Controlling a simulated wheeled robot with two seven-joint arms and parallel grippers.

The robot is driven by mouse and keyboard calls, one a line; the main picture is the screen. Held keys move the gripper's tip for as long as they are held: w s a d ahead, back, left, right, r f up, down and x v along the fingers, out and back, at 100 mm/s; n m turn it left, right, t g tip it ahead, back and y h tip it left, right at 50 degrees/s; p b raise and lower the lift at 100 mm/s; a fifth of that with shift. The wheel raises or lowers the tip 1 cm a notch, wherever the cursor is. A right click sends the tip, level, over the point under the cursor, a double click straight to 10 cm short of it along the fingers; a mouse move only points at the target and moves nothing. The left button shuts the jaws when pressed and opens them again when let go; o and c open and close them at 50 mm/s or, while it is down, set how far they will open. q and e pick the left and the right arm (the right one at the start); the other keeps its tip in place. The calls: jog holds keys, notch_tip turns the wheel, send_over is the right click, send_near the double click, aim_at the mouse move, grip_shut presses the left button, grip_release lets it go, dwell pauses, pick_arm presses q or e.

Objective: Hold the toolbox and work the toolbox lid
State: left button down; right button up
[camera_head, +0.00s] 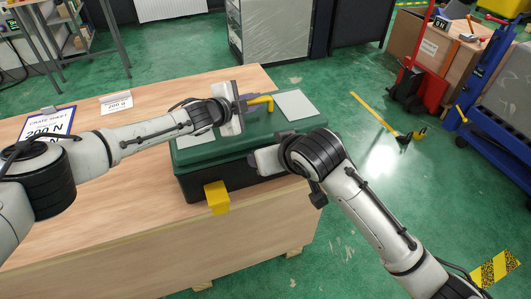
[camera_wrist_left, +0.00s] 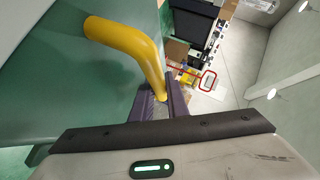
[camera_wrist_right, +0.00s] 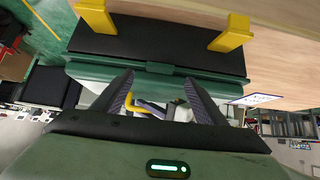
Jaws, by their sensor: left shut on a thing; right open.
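The toolbox has a dark body (camera_head: 246,176) and a green lid (camera_head: 190,155), which looks closed. It sits on the wooden table. My left gripper (camera_head: 243,103) is shut on the yellow handle (camera_head: 262,102) on top of the lid; the handle also shows between its fingers in the left wrist view (camera_wrist_left: 130,45). My right gripper (camera_wrist_right: 160,100) is open and empty, close to the lid's front edge (camera_wrist_right: 155,68). Two yellow latches (camera_wrist_right: 228,34) hang on the front face in the right wrist view; my right arm hides one in the head view.
The wooden table (camera_head: 130,215) is clear left of the toolbox, apart from a "200 N" crate sheet (camera_head: 48,122) and a small card (camera_head: 116,103). The toolbox is near the table's right edge. A red hand truck (camera_head: 410,85) and cartons stand at right on green floor.

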jog(key=x, duration=0.6)
jog(key=shift+c, duration=0.2)
